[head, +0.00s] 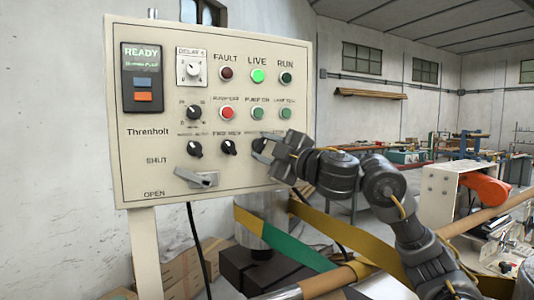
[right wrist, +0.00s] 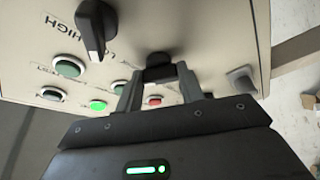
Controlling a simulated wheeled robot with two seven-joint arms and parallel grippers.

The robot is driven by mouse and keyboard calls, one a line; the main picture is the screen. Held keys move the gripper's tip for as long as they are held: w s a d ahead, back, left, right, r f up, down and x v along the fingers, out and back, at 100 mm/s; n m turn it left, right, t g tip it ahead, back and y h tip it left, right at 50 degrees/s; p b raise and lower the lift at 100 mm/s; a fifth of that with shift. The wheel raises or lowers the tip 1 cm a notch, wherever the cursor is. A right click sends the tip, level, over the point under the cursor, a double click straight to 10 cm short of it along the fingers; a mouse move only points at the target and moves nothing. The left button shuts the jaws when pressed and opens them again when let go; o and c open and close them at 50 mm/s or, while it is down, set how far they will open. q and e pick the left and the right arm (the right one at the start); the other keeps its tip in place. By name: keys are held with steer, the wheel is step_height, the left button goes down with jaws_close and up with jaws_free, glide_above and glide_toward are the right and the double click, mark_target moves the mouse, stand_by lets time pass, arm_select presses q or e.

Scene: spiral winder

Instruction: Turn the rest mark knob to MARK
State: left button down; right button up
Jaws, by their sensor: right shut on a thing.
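A beige control panel (head: 150,175) fills the left of the head view. Its lower row has several small black knobs. My right gripper (head: 265,148) reaches in from the right and is shut on a black knob (head: 257,144) toward the right of that row. In the right wrist view the fingers (right wrist: 160,88) stand on both sides of this dark knob (right wrist: 158,68). The fingers and arm partly cover it, and I cannot read its label or pointer. I cannot confirm from the lettering that it is the rest mark knob. My left gripper is not in view.
A larger-looking black knob (right wrist: 95,25) by the word HIGH is close beside the gripper. Other black knobs (head: 229,147) (head: 195,149), a silver lever (head: 197,178), and lit green (head: 257,76) and red (head: 227,113) lamps are near. A strapped post (head: 262,210) stands below.

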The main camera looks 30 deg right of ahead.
steer(key=shift+m+h, duration=0.3)
steer(key=shift+m, duration=0.5)
steer(key=o, duration=1)
steer(key=b+v, duration=0.1)
steer(key=v, duration=0.6)
steer(key=shift+s+f, duration=0.2)
steer(key=shift+f, duration=0.05)
